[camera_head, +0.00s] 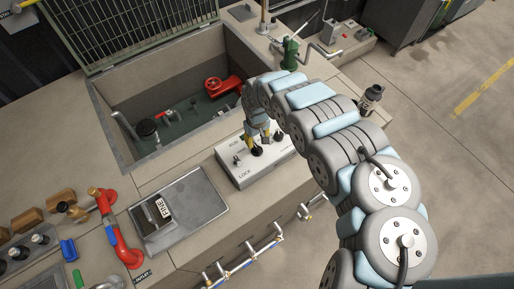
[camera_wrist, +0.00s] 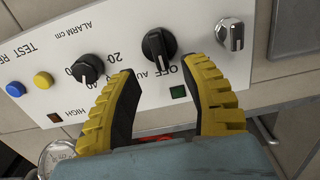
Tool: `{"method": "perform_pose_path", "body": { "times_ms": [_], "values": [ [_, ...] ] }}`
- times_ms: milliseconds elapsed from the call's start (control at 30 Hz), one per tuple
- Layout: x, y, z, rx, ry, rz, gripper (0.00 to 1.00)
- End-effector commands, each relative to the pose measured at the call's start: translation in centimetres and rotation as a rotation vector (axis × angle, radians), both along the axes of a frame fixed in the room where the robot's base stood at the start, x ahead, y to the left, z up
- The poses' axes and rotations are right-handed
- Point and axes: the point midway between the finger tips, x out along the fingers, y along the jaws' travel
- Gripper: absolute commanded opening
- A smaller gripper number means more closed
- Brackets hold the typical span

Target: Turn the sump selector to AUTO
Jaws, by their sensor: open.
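The white control panel (camera_wrist: 55,50) fills the upper part of the wrist view. The left finger covers part of the lettering. In the head view, the panel (camera_head: 233,176) sits beside the sump pit, and my gripper (camera_head: 258,140) is low over it.
A second black dial (camera_wrist: 88,69) under ALARM cm is close to the left finger. A silver knob (camera_wrist: 231,36) is near the right finger. A green lamp (camera_wrist: 178,91) sits between the fingers. The open pit (camera_head: 160,100) with a red valve (camera_head: 213,83) lies behind the panel.

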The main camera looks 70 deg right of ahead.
Motion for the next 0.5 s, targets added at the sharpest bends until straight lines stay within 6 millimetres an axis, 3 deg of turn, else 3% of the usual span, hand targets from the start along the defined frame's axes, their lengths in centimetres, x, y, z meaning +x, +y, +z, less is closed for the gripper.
{"method": "perform_pose_path", "body": {
  "times_ms": [500],
  "values": [
    [0.0, 0.1, -4.4, 0.0, -0.001, 0.0, 0.46]
  ]
}}
